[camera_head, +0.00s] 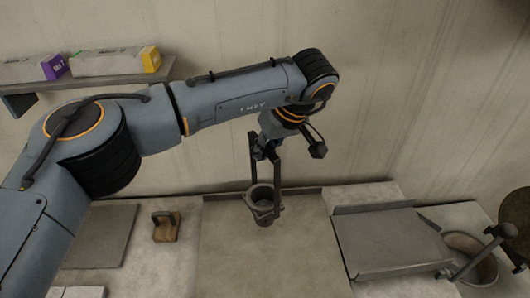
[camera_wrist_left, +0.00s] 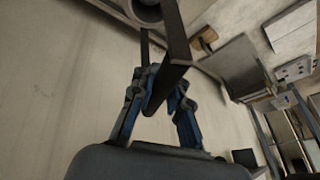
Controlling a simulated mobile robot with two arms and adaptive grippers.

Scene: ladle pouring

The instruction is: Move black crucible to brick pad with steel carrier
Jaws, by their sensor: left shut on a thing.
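My left gripper (camera_head: 266,150) is shut on the top crossbar of the dark steel carrier (camera_head: 278,172). In the left wrist view the gripper's blue fingers (camera_wrist_left: 160,100) close around the carrier's bar (camera_wrist_left: 170,82). The carrier hangs down with two long side arms. The dark crucible (camera_head: 262,212) sits upright between the lower ends of these arms, above or on the pale counter; I cannot tell which. Part of the crucible's round rim (camera_wrist_left: 146,10) shows at the top of the left wrist view. I cannot identify the brick pad with certainty. My right gripper is not in view.
A grey plate (camera_head: 98,235) and a small wooden block (camera_head: 165,227) lie to the left. A raised grey metal tray (camera_head: 390,240) stands at right, beside a round bowl (camera_head: 470,247) with a handled tool. A wall shelf (camera_head: 90,77) holds boxes. The front-middle counter (camera_head: 260,265) is clear.

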